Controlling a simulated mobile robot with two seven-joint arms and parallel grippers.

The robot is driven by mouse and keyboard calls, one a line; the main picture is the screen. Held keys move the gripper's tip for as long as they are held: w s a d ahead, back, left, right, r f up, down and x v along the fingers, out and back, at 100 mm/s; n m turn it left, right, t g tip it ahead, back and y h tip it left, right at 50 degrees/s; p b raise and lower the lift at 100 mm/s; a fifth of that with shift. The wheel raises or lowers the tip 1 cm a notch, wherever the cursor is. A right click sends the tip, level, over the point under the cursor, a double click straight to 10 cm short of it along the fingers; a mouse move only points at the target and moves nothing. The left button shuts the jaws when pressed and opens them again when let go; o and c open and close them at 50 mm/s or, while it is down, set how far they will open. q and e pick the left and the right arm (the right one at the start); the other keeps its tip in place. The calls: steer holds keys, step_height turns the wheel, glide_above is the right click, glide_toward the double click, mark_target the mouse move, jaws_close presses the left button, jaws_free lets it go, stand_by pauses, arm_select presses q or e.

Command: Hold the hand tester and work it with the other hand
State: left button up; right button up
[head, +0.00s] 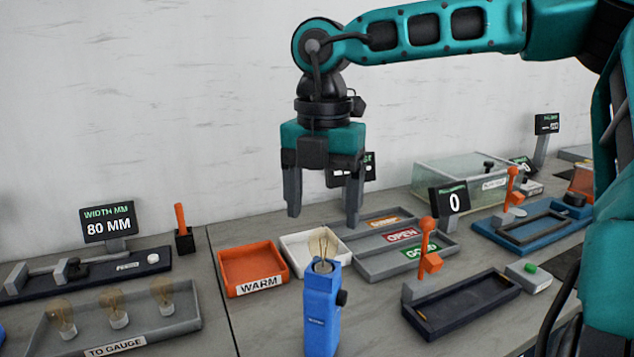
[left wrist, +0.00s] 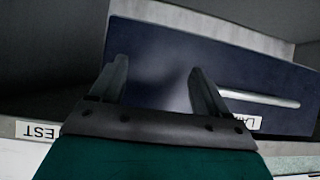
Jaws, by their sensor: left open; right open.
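A blue upright device (head: 320,312), apparently the hand tester, stands on the bench at the front middle in the head view. It has a dark knob on its right side and a clear bulb (head: 322,245) in its top. My right gripper (head: 323,213) hangs above and behind the bulb, fingers pointing down, open and empty. My left gripper (left wrist: 160,88) shows only in the left wrist view, open with nothing between its fingers. It faces a dark blue panel (left wrist: 150,50) with a light rod. The tester is not seen in the left wrist view.
An orange WARM tray (head: 253,264) and a white tray (head: 300,245) lie behind the tester. A TO GAUGE tray (head: 170,325) with bulbs is at left. A dark tray fixture (head: 460,305) with an orange lever stands close right. Grey OPEN and GOOD trays (head: 375,268) lie behind it.

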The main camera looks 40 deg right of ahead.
mark_target(321, 269)
step_height(321, 269, down, 10)
steer(key=shift+w+r+b, duration=0.1)
steer(key=shift+b, duration=0.4)
steer(key=shift+c, duration=0.4)
steer(key=c, duration=1.2)
steer(key=o, duration=1.3)
step_height(321, 269, up, 13)
steer(key=shift+f+p, duration=0.1)
steer(key=shift+p, duration=0.7)
